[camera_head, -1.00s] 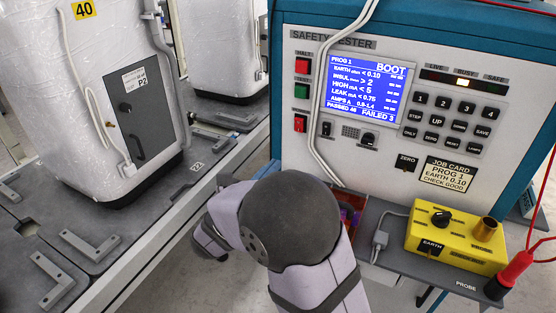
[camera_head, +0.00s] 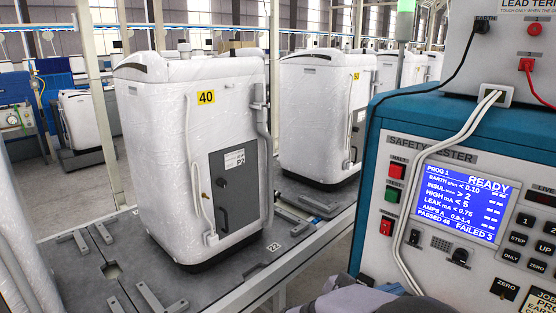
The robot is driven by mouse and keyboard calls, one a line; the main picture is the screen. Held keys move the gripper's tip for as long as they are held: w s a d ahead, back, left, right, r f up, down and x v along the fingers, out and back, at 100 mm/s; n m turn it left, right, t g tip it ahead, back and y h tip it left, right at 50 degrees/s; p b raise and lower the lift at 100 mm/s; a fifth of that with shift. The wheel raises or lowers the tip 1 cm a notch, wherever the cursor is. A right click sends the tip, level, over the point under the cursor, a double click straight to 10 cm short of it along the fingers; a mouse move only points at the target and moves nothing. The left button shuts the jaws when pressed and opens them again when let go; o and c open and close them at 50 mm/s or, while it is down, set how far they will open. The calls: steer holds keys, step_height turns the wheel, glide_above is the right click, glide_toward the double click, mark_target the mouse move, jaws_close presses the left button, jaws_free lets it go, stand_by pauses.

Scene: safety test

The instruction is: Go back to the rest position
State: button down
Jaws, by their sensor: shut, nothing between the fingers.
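Only a grey and lilac part of my arm shows, at the bottom edge in front of the tester. My gripper is out of the picture, so its fingers cannot be seen. The safety tester (camera_head: 372,168) stands at the right, and its blue screen (camera_head: 463,203) reads PROG 1, READY, PASSED 46 and FAILED 3. A white wrapped appliance (camera_head: 150,130) with a yellow 40 label (camera_head: 206,97) stands upright on the grey platform (camera_head: 75,270), left of the tester.
A second wrapped appliance (camera_head: 310,110) stands behind, with others further back. Low metal brackets (camera_head: 153,299) lie on the platform. White cables (camera_head: 405,200) run down the tester's front. Red and black leads hang from the box (camera_head: 500,75) above it. The floor at far left shows clear patches.

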steer(key=s+d+r+m+g+p, duration=0.1)
steer(key=s+d+m+g, duration=0.15)
steer(key=s, duration=0.25)
steer(key=s+d+m+g+p, duration=0.1)
steer(key=s+d+m+g, duration=0.1)
steer(key=s+m, duration=0.15)
steer(key=s+a+f+m+g+y+b, duration=0.1)
steer(key=s+f+m+g+y+b, duration=0.2)
steer(key=s+f, duration=0.45)
steer(key=s+a+f+m+y+b, duration=0.3)
steer(key=a+f+m+y, duration=0.75)
steer(key=a+f, duration=0.3)
step_height(320, 180, up, 22)
steer(key=m+p, duration=0.1)
steer(key=p, duration=2)
steer(key=shift+w+a+f, duration=0.2)
steer(key=shift+w+a, duration=0.05)
steer(key=shift+a, duration=0.1)
steer(key=shift+f+t, duration=0.1)
steer(key=shift+t, duration=0.15)
step_height(320, 180, down, 25)
steer(key=b, duration=2.5)
